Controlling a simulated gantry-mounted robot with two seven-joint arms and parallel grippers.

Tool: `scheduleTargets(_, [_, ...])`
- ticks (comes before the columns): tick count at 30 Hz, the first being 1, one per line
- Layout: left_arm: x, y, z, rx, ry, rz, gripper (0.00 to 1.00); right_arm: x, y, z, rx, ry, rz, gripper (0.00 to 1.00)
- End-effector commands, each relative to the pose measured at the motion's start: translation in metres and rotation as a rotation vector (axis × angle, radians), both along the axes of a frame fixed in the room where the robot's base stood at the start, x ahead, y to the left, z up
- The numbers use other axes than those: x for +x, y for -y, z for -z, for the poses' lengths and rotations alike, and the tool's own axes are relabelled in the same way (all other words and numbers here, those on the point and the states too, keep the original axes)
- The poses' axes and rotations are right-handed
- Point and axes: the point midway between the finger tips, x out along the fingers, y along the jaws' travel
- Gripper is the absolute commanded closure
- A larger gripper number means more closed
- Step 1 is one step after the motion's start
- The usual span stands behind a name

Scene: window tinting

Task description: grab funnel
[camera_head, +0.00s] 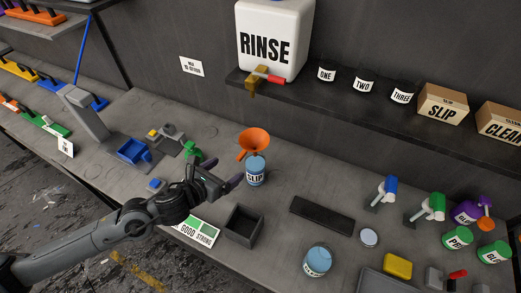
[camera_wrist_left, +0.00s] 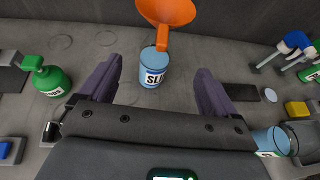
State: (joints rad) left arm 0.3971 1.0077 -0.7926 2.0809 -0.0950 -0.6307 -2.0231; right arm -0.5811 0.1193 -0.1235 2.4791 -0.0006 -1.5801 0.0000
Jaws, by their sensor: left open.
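The orange funnel (camera_head: 254,140) sits upright on top of a blue bottle labelled SLIP (camera_head: 256,172) on the bench. In the left wrist view the funnel (camera_wrist_left: 166,12) is at the top, cut by the frame edge, with its spout or handle reaching down over the SLIP bottle (camera_wrist_left: 154,68). My left gripper (camera_head: 233,176) is open, just left of the SLIP bottle. In the left wrist view its two fingers (camera_wrist_left: 157,88) stand apart on either side of the bottle's line, with nothing between the pads. My right gripper is not in view.
A dark open box (camera_head: 243,225) stands in front of the gripper. A green bottle (camera_wrist_left: 50,80) stands to its left. A RINSE tank (camera_head: 274,40) with a tap sits on the shelf (camera_head: 340,92) behind. A dark flat tray (camera_head: 322,215) lies right of the SLIP bottle.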

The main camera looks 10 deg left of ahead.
Motion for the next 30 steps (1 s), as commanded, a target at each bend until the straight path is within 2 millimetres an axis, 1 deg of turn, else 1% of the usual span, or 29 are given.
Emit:
scheduleTargets(1, [0.006,0.001,-0.002,0.0,0.013,0.0,0.09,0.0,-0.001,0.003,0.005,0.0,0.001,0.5])
scheduleTargets(5, [0.022,0.006,-0.004,-0.004,0.025,0.001,0.09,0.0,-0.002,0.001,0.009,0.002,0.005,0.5])
scheduleTargets(10, [0.042,0.013,0.004,-0.004,0.025,0.0,0.09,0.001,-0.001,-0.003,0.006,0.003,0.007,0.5])
scheduleTargets(12, [0.048,0.015,0.007,-0.004,0.025,0.0,0.09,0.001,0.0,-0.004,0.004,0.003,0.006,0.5])
scheduleTargets(20, [0.06,0.02,0.012,-0.003,0.023,0.001,0.09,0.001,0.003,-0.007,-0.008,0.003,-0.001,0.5])
scheduleTargets(26, [0.082,0.026,0.017,-0.005,0.023,0.0,0.09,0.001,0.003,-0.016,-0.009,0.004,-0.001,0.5])
scheduleTargets(30, [0.096,0.03,0.023,-0.004,0.024,0.0,0.09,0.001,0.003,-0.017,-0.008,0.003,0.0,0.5])
